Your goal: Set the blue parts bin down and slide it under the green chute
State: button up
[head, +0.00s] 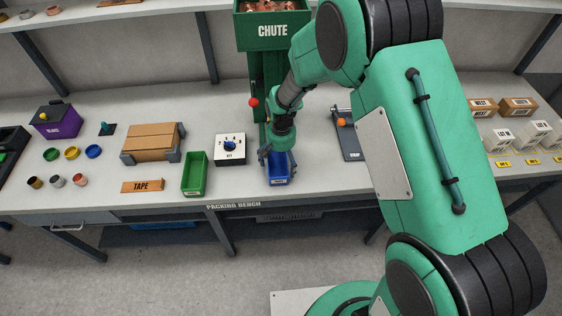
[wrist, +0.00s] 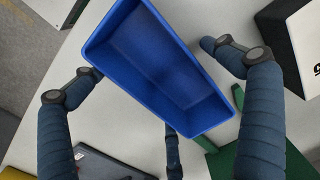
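The blue parts bin (head: 279,181) is upright near the bench's front edge and appears to rest on it. In the wrist view the empty bin (wrist: 165,65) fills the upper middle. My gripper (head: 276,158) is low over it. In the wrist view my blue-wrapped fingers (wrist: 158,85) are spread apart around the bin; light bench shows between the right finger and its wall. Whether the left finger touches the rim I cannot tell. The green chute (head: 272,31) stands behind the bin on a green post (head: 266,75). My arm hides part of it.
A dial box (head: 230,155) and a green bin (head: 194,176) stand left of the blue bin. A dark strap device (head: 349,148) is to its right. A cardboard box (head: 150,143) and tape block (head: 141,187) are farther left. Bare bench (head: 318,165) shows right of the bin.

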aim_at(281, 166)
jog(key=shift+r, duration=0.15)
notch_tip(281, 166, up, 12)
jog(key=p, duration=0.2)
dwell(0.5)
dwell(0.6)
jog(key=shift+r, duration=0.1)
